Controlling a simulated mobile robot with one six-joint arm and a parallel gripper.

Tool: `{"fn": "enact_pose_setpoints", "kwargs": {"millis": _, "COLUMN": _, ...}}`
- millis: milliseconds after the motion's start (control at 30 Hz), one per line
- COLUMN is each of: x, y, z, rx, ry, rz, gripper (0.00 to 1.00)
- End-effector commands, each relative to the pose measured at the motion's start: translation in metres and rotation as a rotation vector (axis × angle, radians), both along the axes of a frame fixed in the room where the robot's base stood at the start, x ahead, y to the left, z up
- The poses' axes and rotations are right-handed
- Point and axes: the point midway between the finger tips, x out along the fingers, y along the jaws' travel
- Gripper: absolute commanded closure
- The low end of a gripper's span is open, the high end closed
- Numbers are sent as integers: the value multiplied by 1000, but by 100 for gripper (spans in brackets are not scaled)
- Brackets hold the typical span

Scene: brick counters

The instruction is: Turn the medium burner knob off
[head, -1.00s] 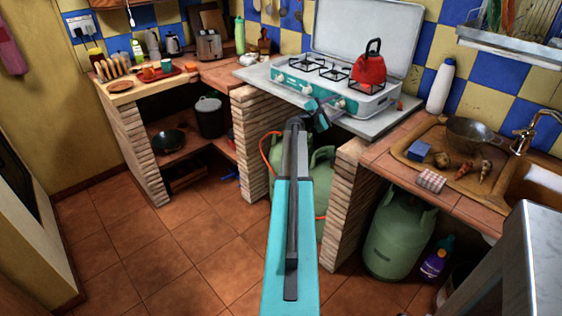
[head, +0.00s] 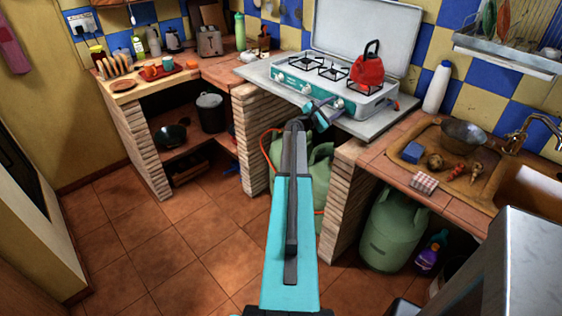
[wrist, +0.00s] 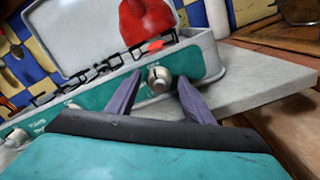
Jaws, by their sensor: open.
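The camping stove (head: 320,90) has a turquoise front panel with several round metal knobs and a raised grey lid. The right-hand knob (head: 338,104) is near my gripper (head: 321,106). In the wrist view this knob (wrist: 158,80) shows between the two purple fingertips of my gripper (wrist: 160,76). The gripper is open, with a finger on each side of the knob. I cannot tell whether either finger touches it. Another knob (wrist: 17,138) shows at the left of the wrist view. The panel labels are too blurred to read, so I cannot tell which knob is the medium burner's.
A red kettle (head: 369,72) stands on the stove's right burner. The grey slab (head: 262,72) under the stove juts forward below my gripper. Brick pillars (head: 347,195) and green gas bottles (head: 394,232) are underneath. A white bottle (head: 437,87) stands to the right.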

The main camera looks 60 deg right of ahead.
Motion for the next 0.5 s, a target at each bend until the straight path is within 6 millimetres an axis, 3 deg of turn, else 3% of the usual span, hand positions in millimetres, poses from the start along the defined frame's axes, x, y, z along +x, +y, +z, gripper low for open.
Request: {"fn": "enact_pose_setpoints", "kwargs": {"millis": 500, "x": 1, "y": 0, "z": 3, "rx": 35, "ry": 129, "rz": 0, "gripper": 53}}
